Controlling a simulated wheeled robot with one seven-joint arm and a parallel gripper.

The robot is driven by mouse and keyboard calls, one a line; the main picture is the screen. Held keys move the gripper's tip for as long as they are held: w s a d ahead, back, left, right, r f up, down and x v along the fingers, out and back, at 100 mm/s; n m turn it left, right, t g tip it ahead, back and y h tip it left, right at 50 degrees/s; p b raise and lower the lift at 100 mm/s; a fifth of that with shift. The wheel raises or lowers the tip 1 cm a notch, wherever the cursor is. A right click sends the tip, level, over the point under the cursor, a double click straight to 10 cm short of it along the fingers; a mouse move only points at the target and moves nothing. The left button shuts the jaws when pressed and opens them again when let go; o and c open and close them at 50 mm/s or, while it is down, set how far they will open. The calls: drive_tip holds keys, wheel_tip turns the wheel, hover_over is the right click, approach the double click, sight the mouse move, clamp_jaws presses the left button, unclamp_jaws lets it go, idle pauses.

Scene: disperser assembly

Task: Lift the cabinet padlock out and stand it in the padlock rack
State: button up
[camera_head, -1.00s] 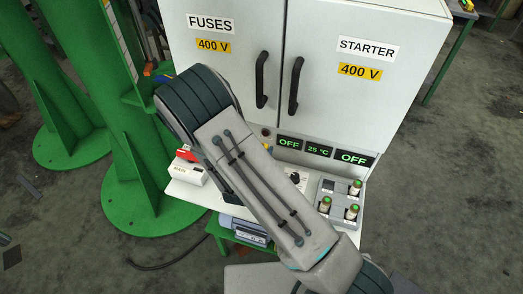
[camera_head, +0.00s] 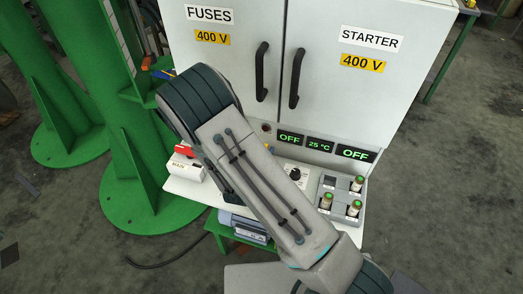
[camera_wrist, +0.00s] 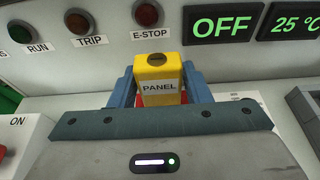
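A yellow padlock body (camera_wrist: 158,66) marked PANEL is in the middle of the wrist view, with a dark round keyhole on its upper end. Its lower part is hidden behind the edge of my gripper's palm. The blue fingers of my gripper (camera_wrist: 158,92) stand on its left and right with no gap visible, so my gripper looks shut on it. In the head view my arm hides the gripper and this padlock. I cannot make out a padlock rack.
The cabinet (camera_head: 345,100) has two closed doors marked FUSES and STARTER. A grey tray (camera_head: 325,208) with several green-topped cylinders stands right of my arm. A box with a red switch (camera_head: 185,168) is on the left. Green columns (camera_head: 125,110) stand farther left.

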drive_tip(key=shift+o, duration=1.3)
drive_tip(key=b+v, duration=0.1)
drive_tip(key=v, duration=1.2)
drive_tip(key=shift+s+a+r, duration=0.2)
drive_tip(key=shift+s, duration=0.1)
